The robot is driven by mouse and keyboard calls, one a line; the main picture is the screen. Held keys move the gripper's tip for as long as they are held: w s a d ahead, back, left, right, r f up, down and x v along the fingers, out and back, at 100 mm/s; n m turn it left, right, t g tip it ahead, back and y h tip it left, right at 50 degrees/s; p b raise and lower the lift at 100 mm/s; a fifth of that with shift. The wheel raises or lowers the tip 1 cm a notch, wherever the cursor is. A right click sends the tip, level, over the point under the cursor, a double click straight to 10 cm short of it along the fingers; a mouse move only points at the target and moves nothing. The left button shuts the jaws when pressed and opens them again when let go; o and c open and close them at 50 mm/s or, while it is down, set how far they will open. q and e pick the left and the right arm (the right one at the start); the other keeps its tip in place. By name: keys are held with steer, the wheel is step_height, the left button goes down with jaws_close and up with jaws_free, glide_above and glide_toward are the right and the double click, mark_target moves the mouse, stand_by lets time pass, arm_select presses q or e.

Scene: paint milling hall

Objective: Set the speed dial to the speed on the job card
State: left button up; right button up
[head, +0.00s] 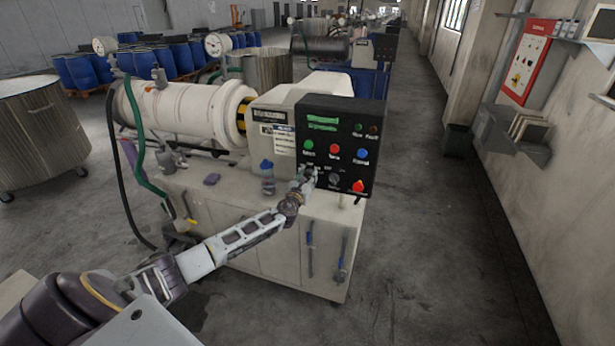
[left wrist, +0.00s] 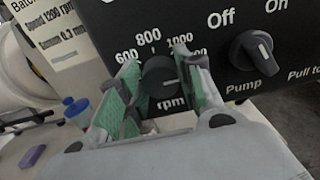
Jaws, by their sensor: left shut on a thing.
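The speed dial (left wrist: 158,76) is a round black knob marked "rpm" on the black control panel (head: 338,118). In the left wrist view its white pointer line points to the right, and the marks 600, 800 and 1000 show around its top. A further mark is partly covered by the right finger. My left gripper (left wrist: 157,64) has its green-padded fingers on either side of the dial, shut on it. In the head view this gripper (head: 301,184) hides the dial. The job card (left wrist: 55,35), left of the panel, reads "Speed 1200 rpm". My right gripper is not in view.
The pump knob (left wrist: 254,54) sits just right of the dial, with Off and On marks. Coloured buttons (head: 335,149) are above, and a red-orange knob (head: 358,186) is lower right. A blue-capped bottle (head: 267,178) and a purple block (head: 212,179) stand on the cabinet top.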

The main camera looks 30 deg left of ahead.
arm_select(q)
steer(key=shift+f, duration=0.1)
stand_by(0.3)
steer(key=o, duration=1)
steer(key=shift+v, duration=6)
